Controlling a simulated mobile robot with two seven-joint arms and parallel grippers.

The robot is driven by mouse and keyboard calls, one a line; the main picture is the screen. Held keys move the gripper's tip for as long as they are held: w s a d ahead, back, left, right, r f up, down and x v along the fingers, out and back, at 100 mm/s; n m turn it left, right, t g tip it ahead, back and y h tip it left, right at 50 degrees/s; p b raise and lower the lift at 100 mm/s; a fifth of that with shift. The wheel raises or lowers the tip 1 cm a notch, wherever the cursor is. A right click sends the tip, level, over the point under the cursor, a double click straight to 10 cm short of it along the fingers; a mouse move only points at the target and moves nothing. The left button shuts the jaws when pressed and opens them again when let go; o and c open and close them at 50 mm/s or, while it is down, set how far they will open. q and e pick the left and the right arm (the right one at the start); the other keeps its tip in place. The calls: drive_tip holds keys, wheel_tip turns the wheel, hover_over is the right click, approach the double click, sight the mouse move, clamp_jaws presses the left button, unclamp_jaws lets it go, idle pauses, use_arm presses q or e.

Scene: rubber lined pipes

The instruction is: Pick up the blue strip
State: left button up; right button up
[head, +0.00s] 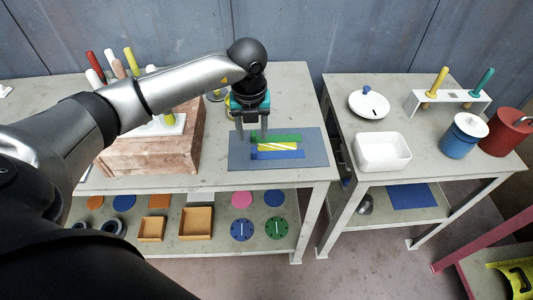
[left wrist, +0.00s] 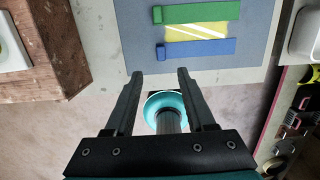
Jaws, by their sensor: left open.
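The blue strip (head: 277,155) lies flat on a grey-blue mat (head: 238,160) on the left table, along the mat's near side. It also shows in the left wrist view (left wrist: 205,48), with a small raised block at its left end. A yellow and white striped piece (head: 280,147) and a green strip (head: 285,137) lie parallel behind it. My left gripper (head: 252,139) is open and empty, pointing down above the left part of the mat. In the left wrist view its fingertips (left wrist: 160,73) appear below the blue strip, apart from it. My right gripper is not in view.
A brick-like block (head: 150,155) with colored pegs stands left of the mat. The second table (head: 365,105) to the right holds a white bin (head: 382,152), a blue pot (head: 460,142) and a red can (head: 505,135). A shelf below holds discs and trays.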

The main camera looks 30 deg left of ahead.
sight(254, 150)
use_arm(q)
drive_tip(key=f, duration=0.2)
drive_tip(key=w+f, duration=0.1)
drive_tip(key=f, duration=0.2)
drive_tip(key=f+b, duration=0.1)
drive_tip(key=f, duration=0.2)
drive_tip(key=shift+w+a+f, duration=0.1)
drive_tip(key=shift+w+a, duration=0.1)
drive_tip(key=shift+a, duration=0.1)
clamp_jaws()
idle(0.3)
